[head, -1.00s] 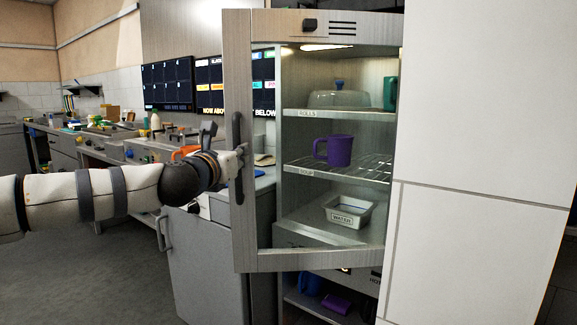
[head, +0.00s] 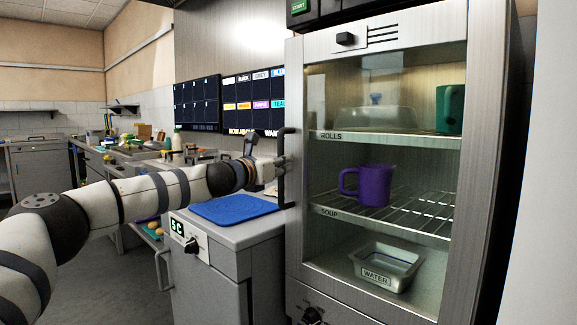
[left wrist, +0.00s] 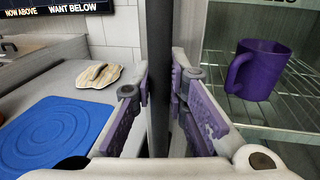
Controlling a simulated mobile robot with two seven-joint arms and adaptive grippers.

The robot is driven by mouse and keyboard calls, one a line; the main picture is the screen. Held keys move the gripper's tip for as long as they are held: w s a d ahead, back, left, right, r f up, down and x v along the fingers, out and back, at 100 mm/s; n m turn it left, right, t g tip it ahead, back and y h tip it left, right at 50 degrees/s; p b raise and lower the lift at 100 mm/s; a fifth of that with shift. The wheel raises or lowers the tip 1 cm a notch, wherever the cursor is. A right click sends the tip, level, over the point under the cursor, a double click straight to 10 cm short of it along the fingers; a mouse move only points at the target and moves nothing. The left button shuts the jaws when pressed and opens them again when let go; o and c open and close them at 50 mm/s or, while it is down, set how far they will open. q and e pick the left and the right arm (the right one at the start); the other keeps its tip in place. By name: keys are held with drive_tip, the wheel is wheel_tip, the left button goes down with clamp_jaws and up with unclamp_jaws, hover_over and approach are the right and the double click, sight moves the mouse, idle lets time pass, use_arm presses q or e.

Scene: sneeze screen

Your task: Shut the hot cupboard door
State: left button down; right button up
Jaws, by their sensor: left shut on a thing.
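The hot cupboard door (head: 296,225) is a steel frame with a large glass pane. It lies about flush with the cupboard front in the head view; I cannot tell whether a small gap is left. Its dark vertical handle (head: 282,185) is on the left edge, and it shows as a black bar in the left wrist view (left wrist: 159,70). My left gripper (head: 279,167) is shut on this handle, with purple pads on both sides of the bar (left wrist: 160,95). My right gripper is not in view.
Behind the glass are a purple mug (head: 374,186), a green mug (head: 450,108) and a white WATER dish (head: 386,266). A counter with a blue mat (head: 233,209) stands left of the cupboard. A pale wall panel (head: 545,200) is close on the right.

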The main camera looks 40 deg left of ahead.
use_arm(q)
drive_tip(key=shift+a+f, duration=0.1)
drive_tip(key=c, duration=1.6)
unclamp_jaws()
drive_tip(key=shift+s, duration=0.15)
drive_tip(key=shift+o, duration=0.2)
drive_tip(key=s, duration=1.2)
drive_tip(key=shift+d, duration=0.45)
drive_tip(key=shift+w, duration=0.1)
